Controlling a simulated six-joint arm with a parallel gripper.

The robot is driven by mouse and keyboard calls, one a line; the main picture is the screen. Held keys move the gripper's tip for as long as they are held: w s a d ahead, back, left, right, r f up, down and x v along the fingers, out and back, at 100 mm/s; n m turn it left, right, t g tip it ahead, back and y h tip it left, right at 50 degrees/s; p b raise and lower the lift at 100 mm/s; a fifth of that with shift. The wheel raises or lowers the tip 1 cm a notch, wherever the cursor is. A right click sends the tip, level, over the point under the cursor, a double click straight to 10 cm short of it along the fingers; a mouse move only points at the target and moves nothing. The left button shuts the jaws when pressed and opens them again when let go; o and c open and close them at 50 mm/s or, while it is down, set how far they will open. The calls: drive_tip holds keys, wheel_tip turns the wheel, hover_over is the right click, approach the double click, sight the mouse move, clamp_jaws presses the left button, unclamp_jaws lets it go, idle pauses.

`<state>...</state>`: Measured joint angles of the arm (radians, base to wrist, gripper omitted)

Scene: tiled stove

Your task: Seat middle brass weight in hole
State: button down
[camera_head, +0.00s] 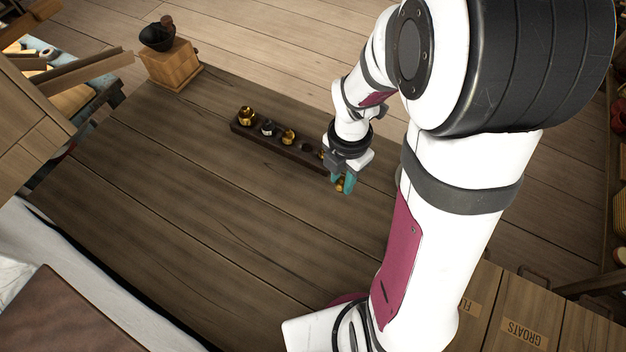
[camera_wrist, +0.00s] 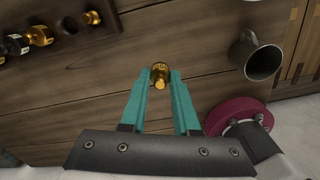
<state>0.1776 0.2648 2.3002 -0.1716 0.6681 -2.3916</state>
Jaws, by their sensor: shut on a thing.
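The brass weight (camera_wrist: 160,74) sits between my gripper's teal fingertips (camera_wrist: 160,78) in the wrist view, and the fingers are shut on it. In the head view my gripper (camera_head: 343,184) is beside the right end of the dark wooden weight block (camera_head: 262,142), with the held brass weight (camera_head: 340,187) just showing at the fingertips. The block holds a row of weights, brass and silver-grey. One empty hole (camera_head: 305,147) shows between two brass weights; it also shows in the wrist view (camera_wrist: 70,25). The held weight's height above the table is hard to tell.
A metal mug (camera_wrist: 257,59) stands right of my gripper in the wrist view. A wooden grinder (camera_head: 170,63) stands at the table's far left corner. Wooden boxes, one labelled GROATS (camera_head: 523,330), are at the lower right. The table (camera_head: 180,190) left of the block is clear.

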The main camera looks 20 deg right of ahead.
drive_tip(key=w+a+r, duration=0.1)
drive_tip(key=w+a, duration=0.2)
drive_tip(key=w, duration=1.2)
drive_tip(key=shift+r, duration=0.25)
drive_tip(key=shift+a, duration=0.1)
drive_tip(key=shift+f, duration=2.9)
drive_tip(key=shift+f, duration=1)
drive_tip(key=c, duration=0.6)
unclamp_jaws()
drive_tip(key=shift+o, duration=0.2)
